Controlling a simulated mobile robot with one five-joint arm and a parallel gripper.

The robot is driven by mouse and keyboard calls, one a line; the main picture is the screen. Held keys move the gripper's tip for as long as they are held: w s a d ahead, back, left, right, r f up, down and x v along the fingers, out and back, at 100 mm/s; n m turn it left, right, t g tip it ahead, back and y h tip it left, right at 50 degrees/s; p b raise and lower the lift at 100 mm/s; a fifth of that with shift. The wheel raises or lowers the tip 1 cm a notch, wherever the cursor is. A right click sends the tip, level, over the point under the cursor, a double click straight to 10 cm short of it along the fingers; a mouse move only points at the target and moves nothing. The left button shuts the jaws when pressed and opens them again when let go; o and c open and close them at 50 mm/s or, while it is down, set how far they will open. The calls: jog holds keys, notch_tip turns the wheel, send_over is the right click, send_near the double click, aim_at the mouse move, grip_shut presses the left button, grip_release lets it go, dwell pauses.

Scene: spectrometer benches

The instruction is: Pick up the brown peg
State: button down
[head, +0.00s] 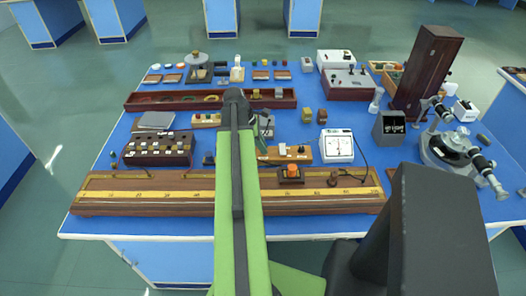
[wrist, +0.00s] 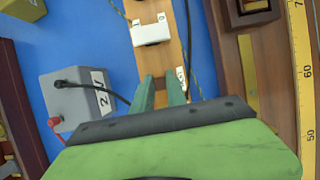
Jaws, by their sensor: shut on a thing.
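My gripper (wrist: 163,86) shows in the wrist view, its two teal fingers pointing down over a narrow wooden board (wrist: 158,60). The fingers are close together with a narrow brown piece (wrist: 161,97) between them, which appears to be the brown peg. Its outline is hard to tell from the board behind, and its lower part is hidden by my gripper's body. In the head view my own arm hides the fingertips. I cannot tell whether the peg is clear of the board.
A grey box (wrist: 80,103) with a black cable stands beside the fingers, and a white block (wrist: 151,34) sits on the board. A long ruler board (head: 140,196) runs along the bench front. A white meter (head: 337,146) and a tall brown box (head: 427,70) stand at the right.

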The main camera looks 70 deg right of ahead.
jog(key=shift+r, duration=0.1)
notch_tip(320, 180, up, 5)
jog(key=p, duration=0.4)
jog(key=shift+f+p, duration=0.2)
jog(key=shift+p, duration=0.2)
jog(key=s+a+r+p, duration=0.2)
jog(key=s+r+p, duration=0.4)
jog(key=s, duration=0.5)
jog(key=shift+s, duration=0.25)
jog(key=shift+r, duration=0.25)
notch_tip(320, 180, up, 3)
jog(key=p, duration=0.3)
jog(key=shift+f, duration=0.15)
